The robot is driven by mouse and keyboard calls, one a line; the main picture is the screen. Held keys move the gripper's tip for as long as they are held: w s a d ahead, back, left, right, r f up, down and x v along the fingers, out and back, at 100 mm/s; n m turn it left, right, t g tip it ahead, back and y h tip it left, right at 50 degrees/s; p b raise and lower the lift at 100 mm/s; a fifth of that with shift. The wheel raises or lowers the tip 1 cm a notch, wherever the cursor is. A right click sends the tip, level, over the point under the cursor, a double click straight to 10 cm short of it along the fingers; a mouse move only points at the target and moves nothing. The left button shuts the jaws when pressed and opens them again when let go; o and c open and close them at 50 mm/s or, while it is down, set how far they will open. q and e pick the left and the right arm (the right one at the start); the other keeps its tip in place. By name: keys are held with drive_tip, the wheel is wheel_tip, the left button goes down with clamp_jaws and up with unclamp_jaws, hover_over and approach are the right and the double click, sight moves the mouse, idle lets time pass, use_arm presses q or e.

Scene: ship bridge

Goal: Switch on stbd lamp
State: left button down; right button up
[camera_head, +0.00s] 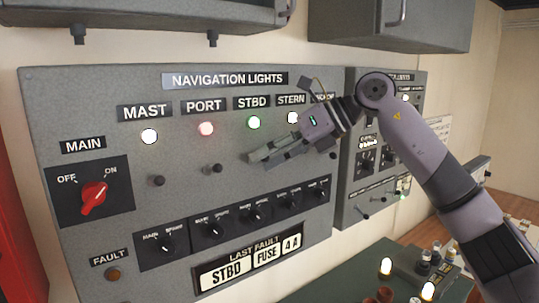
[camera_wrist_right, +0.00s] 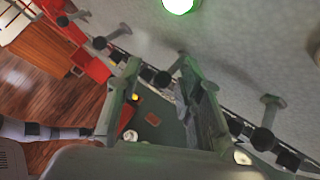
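The STBD lamp (camera_head: 254,122) glows green on the navigation lights panel (camera_head: 100,95); it also shows at the top of the wrist view (camera_wrist_right: 180,4). My right gripper (camera_head: 255,157) is in front of the panel just below the STBD lamp and hides the STBD toggle in the head view. In the wrist view, its two fingers (camera_wrist_right: 160,68) are apart, with a dark-tipped toggle (camera_wrist_right: 163,78) between them, close to the right-hand finger; contact cannot be told. The STBD main/spare selector (camera_head: 254,214) is below. My left gripper is not in view.
MAST (camera_head: 149,136), PORT (camera_head: 206,129) and STERN (camera_head: 292,118) lamps glow. The MAST toggle (camera_head: 158,181) and PORT toggle (camera_head: 215,168) stick out left of the gripper. The red main knob (camera_head: 94,197) points toward ON. The fault plate (camera_head: 248,262) reads STBD, FUSE, 4 A.

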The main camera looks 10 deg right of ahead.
drive_tip(key=shift+w+d, duration=0.1)
drive_tip(key=shift+d, duration=0.05)
drive_tip(key=v, duration=1.1)
drive_tip(key=shift+s+d+r, duration=0.2)
drive_tip(key=shift+r, duration=0.1)
